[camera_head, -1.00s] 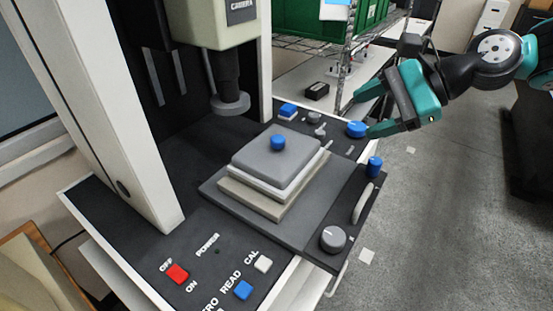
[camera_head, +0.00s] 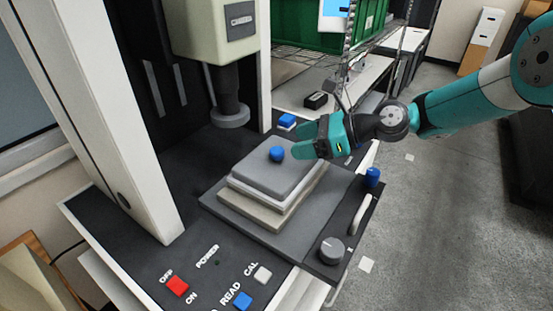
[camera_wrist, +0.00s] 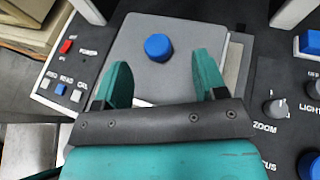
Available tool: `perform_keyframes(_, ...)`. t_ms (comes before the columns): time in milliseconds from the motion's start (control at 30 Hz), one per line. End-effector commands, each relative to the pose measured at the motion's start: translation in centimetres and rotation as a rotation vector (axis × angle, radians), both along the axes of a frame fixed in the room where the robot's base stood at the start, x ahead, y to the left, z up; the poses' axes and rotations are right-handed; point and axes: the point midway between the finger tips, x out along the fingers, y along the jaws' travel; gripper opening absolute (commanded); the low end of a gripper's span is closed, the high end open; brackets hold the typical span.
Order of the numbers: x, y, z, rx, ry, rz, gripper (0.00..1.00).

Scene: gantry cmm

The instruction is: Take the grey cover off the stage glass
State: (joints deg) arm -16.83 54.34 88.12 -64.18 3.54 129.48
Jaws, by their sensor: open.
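The grey cover (camera_head: 262,174) is a flat square slab with a round blue knob (camera_head: 277,154) on top. It lies on a white and beige stack on the dark stage plate (camera_head: 325,197), under the camera column. The stage glass itself is hidden. My gripper (camera_head: 298,152) is at the right of the knob in the head view, its fingers pointing left towards it. In the wrist view my gripper (camera_wrist: 164,78) is open, with the cover (camera_wrist: 140,75) beneath and the blue knob (camera_wrist: 158,47) just beyond the fingertips, roughly between their lines. Nothing is between the fingers.
The camera head (camera_head: 230,117) hangs behind the cover on the left. A white upright (camera_head: 100,120) stands at left. Red, white and blue buttons lie in front.

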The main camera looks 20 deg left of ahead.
Motion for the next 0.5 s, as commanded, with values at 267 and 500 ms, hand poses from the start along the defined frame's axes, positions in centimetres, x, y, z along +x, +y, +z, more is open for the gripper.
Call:
perform_keyframes(267,-0.6,2.2,-1.2,-0.001,0.002,0.002,0.65)
perform_keyframes(500,-0.8,4.8,-2.8,-0.001,-0.001,0.001,0.65)
